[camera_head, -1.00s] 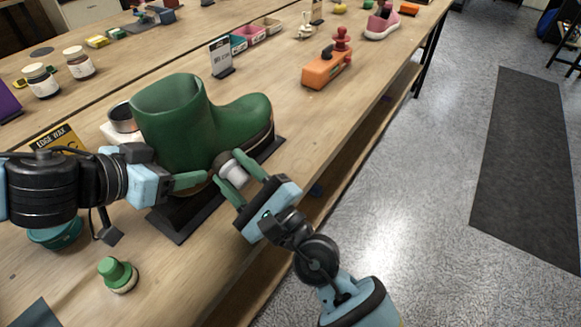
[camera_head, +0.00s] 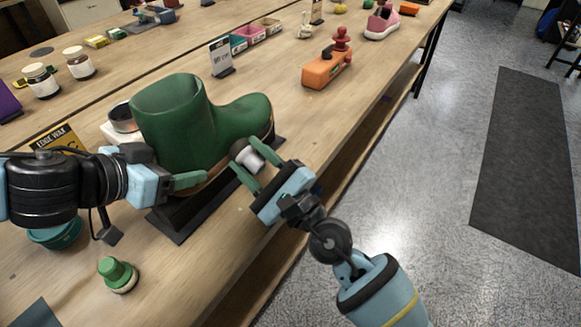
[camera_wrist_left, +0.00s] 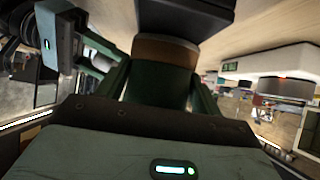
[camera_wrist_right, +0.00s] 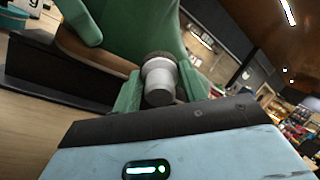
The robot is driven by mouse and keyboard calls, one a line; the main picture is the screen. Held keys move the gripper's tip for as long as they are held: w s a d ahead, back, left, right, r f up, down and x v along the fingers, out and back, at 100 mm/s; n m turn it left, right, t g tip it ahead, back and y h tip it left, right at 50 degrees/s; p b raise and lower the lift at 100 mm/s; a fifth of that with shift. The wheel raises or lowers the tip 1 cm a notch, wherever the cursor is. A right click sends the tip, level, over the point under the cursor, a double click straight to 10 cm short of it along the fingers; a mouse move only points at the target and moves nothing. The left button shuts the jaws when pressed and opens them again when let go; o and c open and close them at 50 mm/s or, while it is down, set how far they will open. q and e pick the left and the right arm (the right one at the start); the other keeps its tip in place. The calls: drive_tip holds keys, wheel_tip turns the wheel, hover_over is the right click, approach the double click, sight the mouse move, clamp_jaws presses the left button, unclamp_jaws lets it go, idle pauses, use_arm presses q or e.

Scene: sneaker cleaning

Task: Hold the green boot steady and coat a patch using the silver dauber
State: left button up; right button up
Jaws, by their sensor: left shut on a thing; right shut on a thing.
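The green boot (camera_head: 172,125) stands upright on a black stand (camera_head: 182,222), its toe pointing right and away. My left gripper (camera_head: 200,181) is shut on the boot near its heel; in the left wrist view the boot (camera_wrist_left: 158,85) sits between the fingers. My right gripper (camera_head: 254,165) is shut on the silver dauber (camera_head: 249,157), which is against or very close to the boot's side near the sole. In the right wrist view the dauber (camera_wrist_right: 160,82) has a dark tip facing the boot; exact contact is hard to tell.
A green-knobbed round brush (camera_head: 118,274) and a teal bowl (camera_head: 58,236) are near the front left. An orange block (camera_head: 327,70) lies farther along the table.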

idle(0.6)
drive_tip(key=shift+s+a, duration=0.6)
drive_tip(key=shift+s, duration=0.25)
drive_tip(key=shift+s+a, duration=0.55)
drive_tip(key=shift+s, duration=0.3)
drive_tip(key=shift+s+d, duration=0.75)
drive_tip(key=shift+d, duration=0.3)
drive_tip(key=shift+s+d, duration=0.7)
drive_tip(key=shift+d, duration=0.3)
drive_tip(key=w+d, duration=0.2)
drive_tip(key=d, duration=0.4)
drive_tip(key=shift+w, duration=0.25)
